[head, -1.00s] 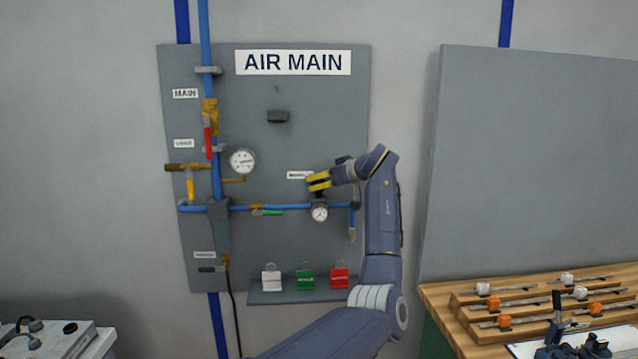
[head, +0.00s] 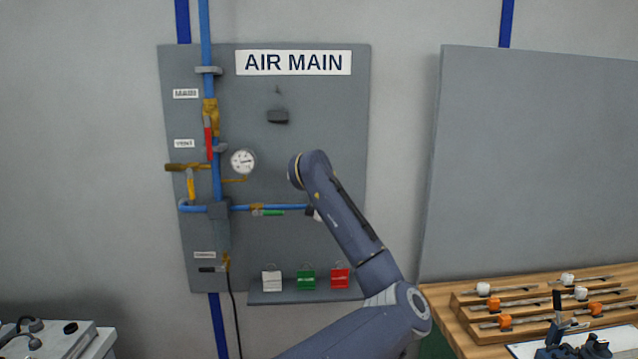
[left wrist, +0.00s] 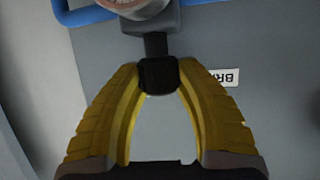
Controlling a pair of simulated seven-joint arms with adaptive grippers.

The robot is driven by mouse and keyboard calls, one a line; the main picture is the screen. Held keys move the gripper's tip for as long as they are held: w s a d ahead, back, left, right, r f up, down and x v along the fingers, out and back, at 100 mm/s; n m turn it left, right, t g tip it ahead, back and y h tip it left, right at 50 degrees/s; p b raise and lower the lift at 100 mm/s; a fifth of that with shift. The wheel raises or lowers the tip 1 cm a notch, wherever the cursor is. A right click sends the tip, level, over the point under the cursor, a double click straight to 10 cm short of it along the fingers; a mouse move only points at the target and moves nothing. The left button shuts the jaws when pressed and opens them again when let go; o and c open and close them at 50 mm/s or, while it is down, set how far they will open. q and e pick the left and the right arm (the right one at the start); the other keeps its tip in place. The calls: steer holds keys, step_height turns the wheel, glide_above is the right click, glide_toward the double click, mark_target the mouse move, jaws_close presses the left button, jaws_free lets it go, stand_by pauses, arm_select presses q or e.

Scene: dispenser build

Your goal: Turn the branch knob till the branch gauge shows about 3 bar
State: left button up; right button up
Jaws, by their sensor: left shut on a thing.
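The black branch knob (left wrist: 158,72) sits between the two yellow fingers of my left gripper (left wrist: 160,78) in the left wrist view, and the fingers are shut on it. The branch gauge (left wrist: 126,5) shows only as a cut-off edge at the top of that view. In the head view a sliver of the gauge (head: 317,215) shows beside my arm. Its needle cannot be read in either view. My left forearm hides the gripper and the knob in the head view. My right gripper is not in view.
The AIR MAIN board (head: 330,120) carries blue pipes, a main gauge (head: 243,162), a red-handled valve (head: 209,140) and a green-handled valve (head: 268,212). White, green and red tags (head: 306,281) stand on its lower shelf. A wooden bench (head: 470,345) is at right.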

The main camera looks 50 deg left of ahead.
arm_select(q)
steer(key=m+t+h, duration=0.2)
steer(key=m+h, duration=0.2)
steer(key=shift+a+r+t, duration=0.1)
steer(key=shift+t, duration=0.3)
steer(key=shift+m+t+h, duration=0.4)
steer(key=shift+m+h, duration=1.1)
steer(key=o, duration=0.9)
steer(key=shift+w+f, duration=0.1)
steer(key=shift+f, duration=0.1)
steer(key=shift+r, duration=0.1)
steer(key=v, duration=1.2)
